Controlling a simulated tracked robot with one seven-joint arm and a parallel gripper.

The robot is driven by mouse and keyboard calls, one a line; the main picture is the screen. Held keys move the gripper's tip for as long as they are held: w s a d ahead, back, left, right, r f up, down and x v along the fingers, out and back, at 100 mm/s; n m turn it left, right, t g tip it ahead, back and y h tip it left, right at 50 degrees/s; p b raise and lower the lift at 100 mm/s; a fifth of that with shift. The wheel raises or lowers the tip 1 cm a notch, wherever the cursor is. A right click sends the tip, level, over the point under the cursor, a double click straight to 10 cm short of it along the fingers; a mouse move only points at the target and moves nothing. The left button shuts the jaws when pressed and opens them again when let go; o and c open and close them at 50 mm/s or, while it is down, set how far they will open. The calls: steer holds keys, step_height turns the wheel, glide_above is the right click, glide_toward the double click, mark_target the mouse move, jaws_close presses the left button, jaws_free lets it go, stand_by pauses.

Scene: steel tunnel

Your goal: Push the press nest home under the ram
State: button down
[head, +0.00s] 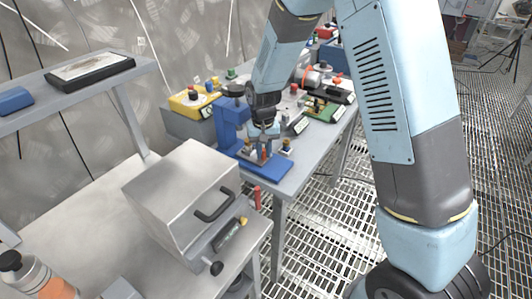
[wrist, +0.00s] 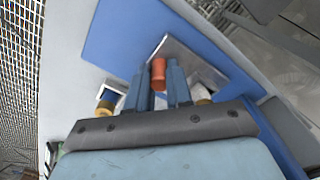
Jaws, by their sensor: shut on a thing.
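The blue press (head: 229,118) stands at the near end of the far bench, its flat blue base (head: 272,168) reaching toward the right. The base also fills much of the wrist view (wrist: 112,38). The nest (wrist: 178,50) looks like a grey metal plate on that base, with an upright orange-red knob (wrist: 158,74). My gripper (wrist: 160,80) is shut on this knob, one finger on each side. In the head view my gripper (head: 264,146) is low over the base, beside the press column. The ram and its gap to the nest are not clear.
Small posts with brass-coloured parts (wrist: 106,101) stand on both sides of my fingers. A grey box with a dark handle (head: 190,195) stands on the nearer bench. A yellow box (head: 192,101) and several devices lie behind the press. Grated floor lies to the right.

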steer(key=shift+a, duration=0.1)
steer(key=c, duration=1)
jaws_free()
steer(key=shift+r, duration=0.15)
step_height(320, 180, up, 13)
steer(key=shift+r, duration=0.2)
steer(key=shift+c, duration=0.2)
